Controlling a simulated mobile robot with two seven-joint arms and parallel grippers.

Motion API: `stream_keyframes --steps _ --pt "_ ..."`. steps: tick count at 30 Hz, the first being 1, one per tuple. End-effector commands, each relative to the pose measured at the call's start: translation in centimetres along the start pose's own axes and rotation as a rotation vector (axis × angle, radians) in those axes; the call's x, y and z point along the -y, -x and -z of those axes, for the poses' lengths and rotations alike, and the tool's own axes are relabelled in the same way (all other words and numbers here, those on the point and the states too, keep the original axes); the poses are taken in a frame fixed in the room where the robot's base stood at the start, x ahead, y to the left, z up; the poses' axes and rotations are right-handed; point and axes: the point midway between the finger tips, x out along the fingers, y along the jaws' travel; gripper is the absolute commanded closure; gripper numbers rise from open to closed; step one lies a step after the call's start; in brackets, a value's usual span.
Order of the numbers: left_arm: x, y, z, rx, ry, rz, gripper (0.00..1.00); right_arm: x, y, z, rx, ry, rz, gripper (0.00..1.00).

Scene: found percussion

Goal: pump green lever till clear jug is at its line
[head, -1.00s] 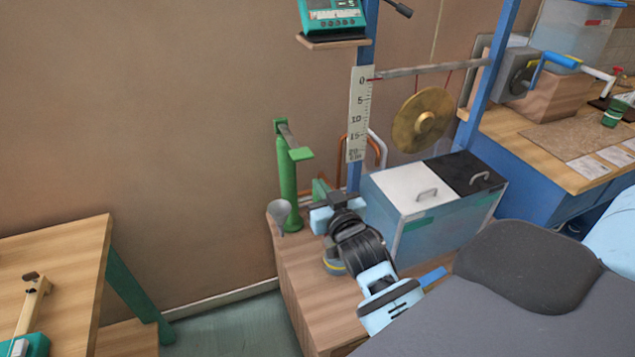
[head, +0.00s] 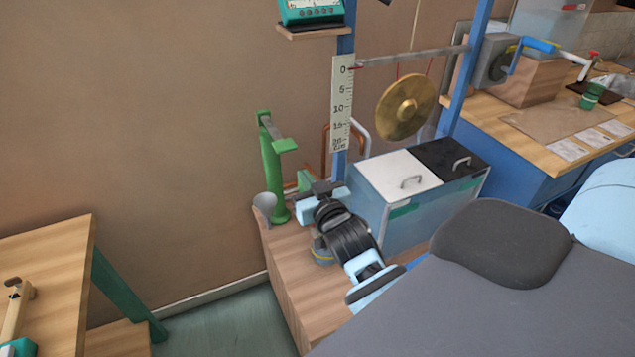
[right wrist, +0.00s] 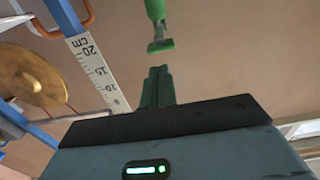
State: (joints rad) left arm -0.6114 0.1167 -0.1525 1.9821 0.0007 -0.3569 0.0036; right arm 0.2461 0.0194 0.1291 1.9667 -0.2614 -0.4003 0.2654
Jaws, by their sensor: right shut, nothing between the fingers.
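The green pump (head: 272,180) stands upright on the wooden stand. Its green lever (head: 285,145) sticks out near the top, and its end shows ahead of my fingers in the right wrist view (right wrist: 160,46). My right gripper (head: 305,181) is shut and empty, below and to the right of the lever, apart from it. Its green fingertips lie together in the right wrist view (right wrist: 157,85). I cannot make out a clear jug; a round grey thing with a yellow band (head: 321,256) is partly hidden behind my right arm. My left gripper is out of view.
A grey funnel-like cup (head: 265,205) is beside the pump's foot. A centimetre scale (head: 341,105) and a brass gong (head: 405,107) hang behind. A bin with white and black lids (head: 400,180) stands right of my arm. A wooden table (head: 60,260) is at left.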

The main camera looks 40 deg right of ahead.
Motion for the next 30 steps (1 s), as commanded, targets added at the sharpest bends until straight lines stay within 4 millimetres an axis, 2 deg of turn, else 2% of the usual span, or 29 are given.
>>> stream_keyframes --steps 5,15,18,23,30 --pt "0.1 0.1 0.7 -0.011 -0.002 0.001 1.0 0.0 -0.3 0.9 0.009 -0.001 -0.002 1.0" --pt "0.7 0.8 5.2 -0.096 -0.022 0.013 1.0 0.1 -1.8 7.5 0.147 -0.008 -0.006 1.0" --pt "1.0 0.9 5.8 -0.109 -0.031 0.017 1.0 0.2 -1.9 8.8 0.185 -0.004 -0.004 1.0" --pt "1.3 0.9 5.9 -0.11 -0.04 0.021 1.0 0.3 -1.8 9.6 0.225 -0.001 0.0 1.0" --pt "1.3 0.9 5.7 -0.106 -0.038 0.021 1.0 0.3 -1.8 9.3 0.236 0.001 0.0 1.0"
